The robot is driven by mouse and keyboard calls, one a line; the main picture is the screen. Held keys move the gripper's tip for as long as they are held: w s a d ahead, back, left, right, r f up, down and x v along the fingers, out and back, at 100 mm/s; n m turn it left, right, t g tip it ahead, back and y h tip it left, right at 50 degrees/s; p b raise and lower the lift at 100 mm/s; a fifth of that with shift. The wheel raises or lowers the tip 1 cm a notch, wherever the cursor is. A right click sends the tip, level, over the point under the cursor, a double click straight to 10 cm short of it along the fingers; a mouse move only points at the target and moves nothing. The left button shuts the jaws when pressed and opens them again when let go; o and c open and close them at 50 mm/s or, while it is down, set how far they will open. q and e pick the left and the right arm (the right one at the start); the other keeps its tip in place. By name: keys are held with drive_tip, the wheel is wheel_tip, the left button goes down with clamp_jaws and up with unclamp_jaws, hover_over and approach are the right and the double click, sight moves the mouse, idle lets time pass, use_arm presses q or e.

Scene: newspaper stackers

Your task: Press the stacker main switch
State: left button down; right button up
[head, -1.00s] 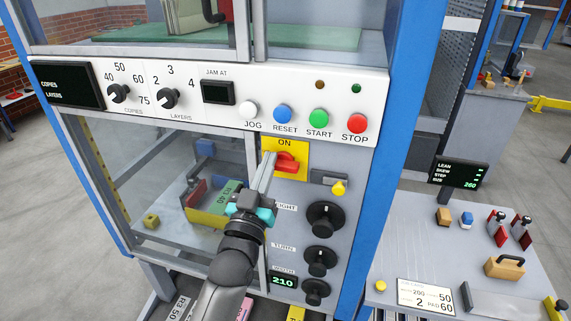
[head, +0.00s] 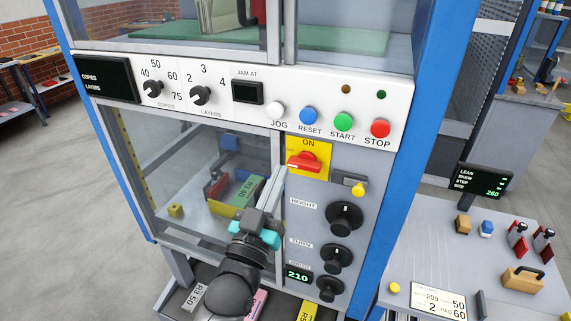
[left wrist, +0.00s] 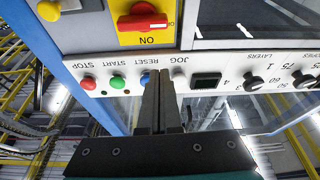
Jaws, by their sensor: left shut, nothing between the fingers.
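The main switch is a red handle (head: 304,163) on a yellow plate (head: 322,146) marked ON, on the stacker's grey front panel. The handle lies roughly sideways. In the left wrist view the red handle (left wrist: 142,20) shows upside down at the top. My left gripper (head: 278,172) is shut and empty. In the head view its fingertips appear just left of and below the yellow plate. In the left wrist view the fingertips (left wrist: 158,76) point toward the panel, apart from the handle in the picture. My right gripper is not in view.
Above the switch are JOG, RESET (head: 308,115), START (head: 343,121) and STOP (head: 380,128) buttons. Below it are a yellow knob (head: 359,190) and several black dials (head: 344,217). A glass door (head: 150,130) is left. A grey table (head: 450,255) with small items stands right.

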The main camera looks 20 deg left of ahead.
use_arm(q)
drive_tip(key=shift+v, duration=1.1)
drive_tip(key=s+d+f+m+g+b, duration=0.1)
drive_tip(key=s+f+g+b, duration=0.15)
drive_tip(key=f, duration=1.25)
drive_tip(key=s+d+f+g+h+b, duration=0.15)
drive_tip(key=f+g+b, duration=0.25)
drive_tip(key=f, duration=1.1)
drive_tip(key=s+f+m+g+y+b, duration=0.1)
drive_tip(key=s+f+g+b, duration=0.2)
drive_tip(key=f, duration=1.1)
drive_tip(key=s+a+f+g+b, duration=0.1)
drive_tip(key=s+f+g+b, duration=0.2)
drive_tip(key=s+f, duration=0.55)
drive_tip(key=s+f+g+b, duration=0.25)
drive_tip(key=s+f, duration=0.35)
drive_tip(key=f, duration=0.6)
drive_tip(key=s+a+f+g+b, duration=0.1)
drive_tip(key=s+a+f+g, duration=0.1)
drive_tip(key=s+f, duration=0.3)
drive_tip(key=s+a+f+g+b, duration=0.2)
drive_tip(key=s+f+g, duration=0.1)
drive_tip(key=s, duration=0.9)
drive_tip(key=shift+s+f+m+g+y, duration=0.25)
drive_tip(key=shift+f+m+g+y, duration=0.2)
drive_tip(key=shift+f, duration=0.45)
